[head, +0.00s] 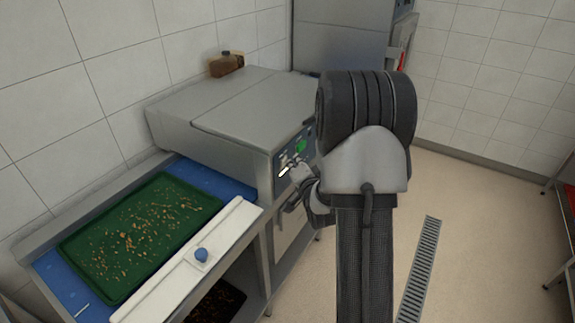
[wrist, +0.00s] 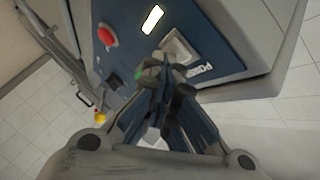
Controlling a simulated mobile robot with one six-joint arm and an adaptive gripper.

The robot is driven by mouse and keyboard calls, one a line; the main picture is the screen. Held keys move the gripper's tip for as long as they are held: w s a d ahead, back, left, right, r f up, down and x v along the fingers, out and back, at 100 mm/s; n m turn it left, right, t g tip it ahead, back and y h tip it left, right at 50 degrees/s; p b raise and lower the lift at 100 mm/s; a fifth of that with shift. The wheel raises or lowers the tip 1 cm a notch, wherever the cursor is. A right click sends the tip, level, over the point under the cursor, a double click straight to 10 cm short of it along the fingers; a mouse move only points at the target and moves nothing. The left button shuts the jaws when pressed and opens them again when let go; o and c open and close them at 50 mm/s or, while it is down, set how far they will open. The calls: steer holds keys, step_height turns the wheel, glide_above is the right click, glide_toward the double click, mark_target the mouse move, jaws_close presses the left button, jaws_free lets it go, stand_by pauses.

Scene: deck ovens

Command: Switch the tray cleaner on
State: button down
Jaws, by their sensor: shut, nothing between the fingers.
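The tray cleaner (head: 235,115) is a grey box machine with a dark blue control panel (head: 281,160) at its right end. In the wrist view the panel (wrist: 120,65) fills the upper middle, with a red button (wrist: 107,36), a lit white rectangle (wrist: 152,18) and a pale switch plate (wrist: 180,46) beside lettering that seems to read POWER. My gripper (wrist: 166,70) is shut and empty, its tips in front of the panel just below the switch plate. Whether they touch is unclear. In the head view my arm partly hides the gripper and the panel's right side.
A green tray (head: 88,259) with crumbs lies on the blue infeed (head: 213,179) left of the machine. Floor at right is open, with a drain grate (head: 420,268).

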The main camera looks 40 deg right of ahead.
stand_by(0.4)
steer(key=shift+s+d, duration=0.1)
steer(key=shift+s, duration=0.2)
steer(key=s+d+b, duration=0.1)
steer(key=s+d, duration=0.1)
steer(key=s, duration=0.3)
steer(key=shift+s+d, duration=0.15)
steer(key=shift+s, duration=0.15)
stand_by(0.6)
